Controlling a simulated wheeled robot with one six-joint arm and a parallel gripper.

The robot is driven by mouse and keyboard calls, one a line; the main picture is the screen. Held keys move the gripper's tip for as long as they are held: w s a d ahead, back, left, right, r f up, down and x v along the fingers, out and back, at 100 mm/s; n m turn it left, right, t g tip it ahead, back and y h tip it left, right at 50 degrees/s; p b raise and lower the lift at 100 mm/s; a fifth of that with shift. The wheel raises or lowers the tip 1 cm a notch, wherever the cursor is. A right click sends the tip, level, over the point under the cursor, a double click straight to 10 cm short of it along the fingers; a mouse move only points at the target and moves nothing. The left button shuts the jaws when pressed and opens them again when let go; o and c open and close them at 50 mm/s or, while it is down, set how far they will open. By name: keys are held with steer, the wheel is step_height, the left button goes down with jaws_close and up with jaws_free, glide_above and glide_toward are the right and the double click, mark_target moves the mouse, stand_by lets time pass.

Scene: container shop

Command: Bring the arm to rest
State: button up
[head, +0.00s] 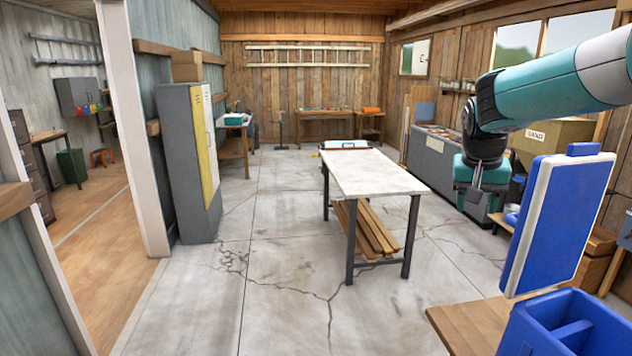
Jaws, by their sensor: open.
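My arm (560,85) reaches in from the upper right, bends at a dark joint and hangs down at its end. My gripper (478,204) is at the lower end, to the right of the white-topped table, and points downward. It is open, and I see nothing held between its fingers. Its fingertips are small and dark in the picture.
A blue panel with a pale edge (560,225) stands upright right of the gripper, above a blue bin (570,330) and a wooden surface (465,325). A white-topped table (375,172) stands mid-room. A grey cabinet (180,165) stands left. The concrete floor between is clear.

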steer(key=s+a+f+n+y+b, duration=0.2)
steer(key=s+a+f+n+b, duration=0.1)
steer(key=s, duration=0.8)
steer(key=s+a+f+n+g+y+b, duration=0.1)
steer(key=s+a+f+n+y+b, duration=0.1)
steer(key=s+a, duration=0.6)
steer(key=s+a+f+n+g+y+b, duration=0.1)
steer(key=s+a+f+n+b, duration=0.3)
steer(key=s, duration=1.2)
step_height(320, 180, down, 3)
steer(key=a+n+y, duration=0.1)
steer(key=a+n, duration=0.1)
steer(key=shift+r+n, duration=0.2)
steer(key=shift+n, duration=0.1)
steer(key=shift+d, duration=0.1)
steer(key=shift+c, duration=0.6)
